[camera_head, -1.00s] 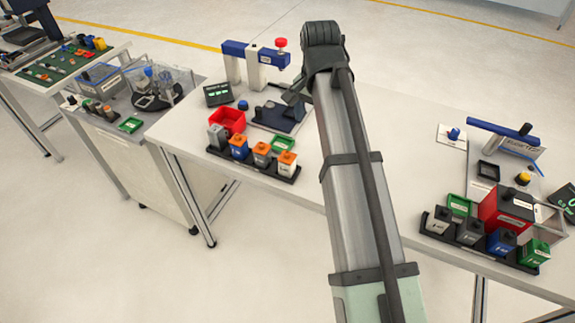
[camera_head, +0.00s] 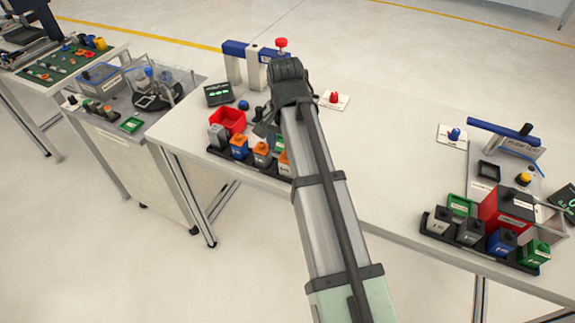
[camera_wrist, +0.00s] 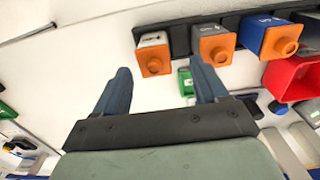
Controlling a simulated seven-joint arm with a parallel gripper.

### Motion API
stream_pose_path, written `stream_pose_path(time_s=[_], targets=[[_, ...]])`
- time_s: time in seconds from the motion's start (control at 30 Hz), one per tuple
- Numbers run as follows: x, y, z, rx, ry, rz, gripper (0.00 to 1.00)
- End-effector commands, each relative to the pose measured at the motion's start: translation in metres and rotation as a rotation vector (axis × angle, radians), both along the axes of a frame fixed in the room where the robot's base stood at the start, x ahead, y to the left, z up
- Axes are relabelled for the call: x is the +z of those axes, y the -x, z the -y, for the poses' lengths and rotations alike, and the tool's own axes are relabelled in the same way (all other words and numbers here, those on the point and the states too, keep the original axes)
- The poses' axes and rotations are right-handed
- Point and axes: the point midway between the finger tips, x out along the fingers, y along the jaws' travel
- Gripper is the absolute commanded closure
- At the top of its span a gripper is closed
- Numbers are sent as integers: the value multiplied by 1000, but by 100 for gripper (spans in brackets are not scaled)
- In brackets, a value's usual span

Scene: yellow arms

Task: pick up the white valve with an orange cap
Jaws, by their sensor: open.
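The white valve with an orange cap (camera_wrist: 152,46) stands at the end of a black rack (camera_wrist: 180,36), leftmost in the wrist view. In the head view this valve (camera_head: 285,164) is at the rack's right end, mostly hidden behind my arm. My gripper (camera_wrist: 160,65) is open and empty. In the wrist view its two blue-grey fingers point toward the valve, which appears beyond the tips and between them. The fingers look apart from it. In the head view my gripper (camera_head: 264,131) is above and just behind the rack; its fingertips are hard to make out.
Beside the valve are a grey valve with an orange cap (camera_wrist: 213,42) and a blue one with an orange cap (camera_wrist: 262,30). A green tray (camera_wrist: 187,84) and a red bin (camera_head: 229,119) lie close by.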

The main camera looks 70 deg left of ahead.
Motion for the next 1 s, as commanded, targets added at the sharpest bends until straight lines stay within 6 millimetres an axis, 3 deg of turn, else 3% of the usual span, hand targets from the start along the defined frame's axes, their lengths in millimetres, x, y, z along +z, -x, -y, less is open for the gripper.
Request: stream_pose_path(time_s=[0.27, 0.6, 0.87, 1.0], targets=[[-12, -1, 3, 0, 0, 0, 28], [-52, -2, 8, 1, 0, 1, 28], [-55, -2, 7, 1, -2, 2, 28], [-55, -2, 7, 1, -2, 2, 40]])
